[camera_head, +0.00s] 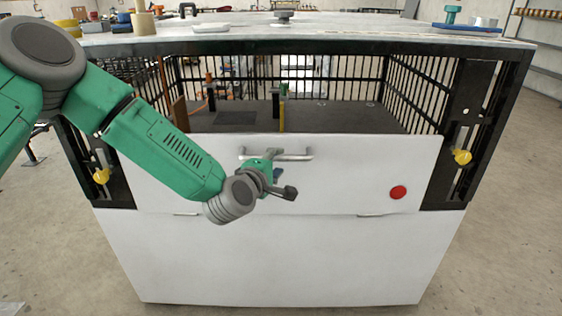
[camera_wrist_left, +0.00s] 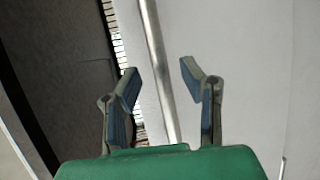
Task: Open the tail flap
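The tail flap (camera_head: 340,180) is a white upright panel across the front of a black-barred compartment, with a red round spot (camera_head: 398,192) at its right. A metal bar handle (camera_head: 296,155) runs along its upper middle. My left gripper (camera_head: 272,168) is at the handle, in front of the flap. In the left wrist view, the two fingers of my left gripper (camera_wrist_left: 159,80) stand apart, with the handle bar (camera_wrist_left: 158,65) running between them. Clear gaps show between the bar and the fingers. My right gripper is in neither view.
Yellow knobs (camera_head: 462,157) (camera_head: 102,176) sit on black posts at both sides of the flap. A fixed-looking white panel (camera_head: 300,260) lies below it. Tools and rolls stand on the top surface (camera_head: 330,30). The floor around is clear in front.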

